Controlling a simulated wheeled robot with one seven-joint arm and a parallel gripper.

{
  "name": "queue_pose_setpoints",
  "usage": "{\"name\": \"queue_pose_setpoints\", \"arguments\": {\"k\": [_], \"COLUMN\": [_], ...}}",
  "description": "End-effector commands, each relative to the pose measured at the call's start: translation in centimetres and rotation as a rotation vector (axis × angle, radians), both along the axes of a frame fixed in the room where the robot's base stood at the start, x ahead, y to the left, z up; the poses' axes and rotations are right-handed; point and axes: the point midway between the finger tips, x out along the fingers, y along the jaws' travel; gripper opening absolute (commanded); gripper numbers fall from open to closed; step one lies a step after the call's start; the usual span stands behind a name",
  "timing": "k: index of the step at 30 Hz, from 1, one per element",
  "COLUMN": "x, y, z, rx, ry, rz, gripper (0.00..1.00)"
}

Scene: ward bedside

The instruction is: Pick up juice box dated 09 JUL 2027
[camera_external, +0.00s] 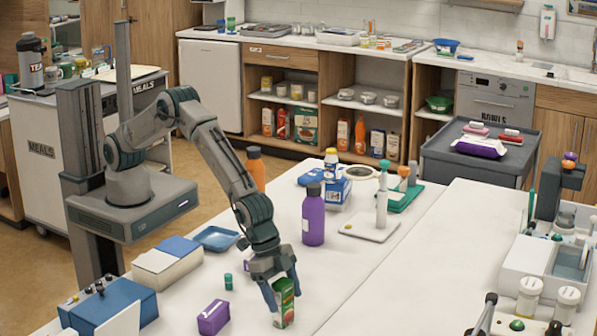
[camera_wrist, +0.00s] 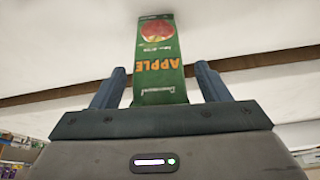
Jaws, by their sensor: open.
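A green juice box (camera_external: 285,307) stands upright near the front of the white table in the external view. In the wrist view the juice box (camera_wrist: 160,60) has a red apple picture and the word APPLE, seen upside down; no date is readable. My gripper (camera_external: 283,289) reaches down over it with a finger on each side. In the wrist view my gripper (camera_wrist: 159,75) is open, with a visible gap between each finger and the box. A purple carton (camera_external: 213,317) lies to the left; its date cannot be read.
A small green-capped vial (camera_external: 228,281), a blue tray (camera_external: 215,238) and a tissue-like box (camera_external: 167,262) are left of my gripper. A purple bottle (camera_external: 313,215) and a white stand (camera_external: 369,228) are behind it.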

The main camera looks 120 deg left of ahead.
Motion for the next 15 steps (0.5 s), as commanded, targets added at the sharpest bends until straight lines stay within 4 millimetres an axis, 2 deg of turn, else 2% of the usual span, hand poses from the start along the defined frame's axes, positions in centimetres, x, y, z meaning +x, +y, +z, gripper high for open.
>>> {"name": "queue_pose_setpoints", "arguments": {"k": [1,6,15], "x": [-0.01,-0.02,0.01], "y": [0.00,0.00,0.00], "z": [0.00,0.00,0.15], "rx": [0.000,0.000,0.000], "ry": [0.000,0.001,-0.001], "rz": [0.000,0.000,0.000], "gripper": [0.64,0.16,0.15]}}
